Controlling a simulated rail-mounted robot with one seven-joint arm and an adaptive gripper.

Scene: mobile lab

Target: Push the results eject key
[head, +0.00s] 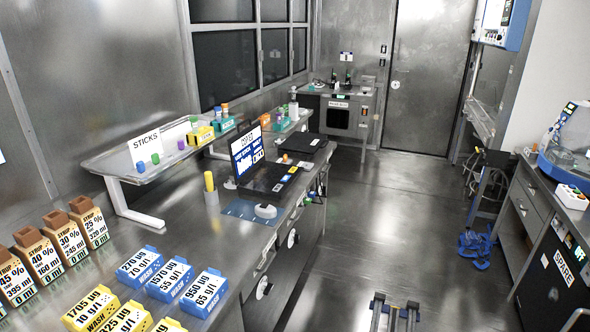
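No key that I can read as the results eject key shows; the labels are too small at this distance. A dark laptop-like device (268,178) stands open on the left bench, its screen (247,152) lit in blue and white. A small white box (571,196) with red and green buttons sits on the right counter, beside a blue-and-white machine (568,140) with a clear cover. A blue-and-white wall unit (502,22) hangs at the top right. My gripper is not in view.
The left bench (222,232) carries yellow and blue wash boxes (205,291), brown-topped syrup boxes (93,226) and a raised shelf (113,163). Drawers (521,204) line the right side. Blue items (474,243) lie on the floor at right.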

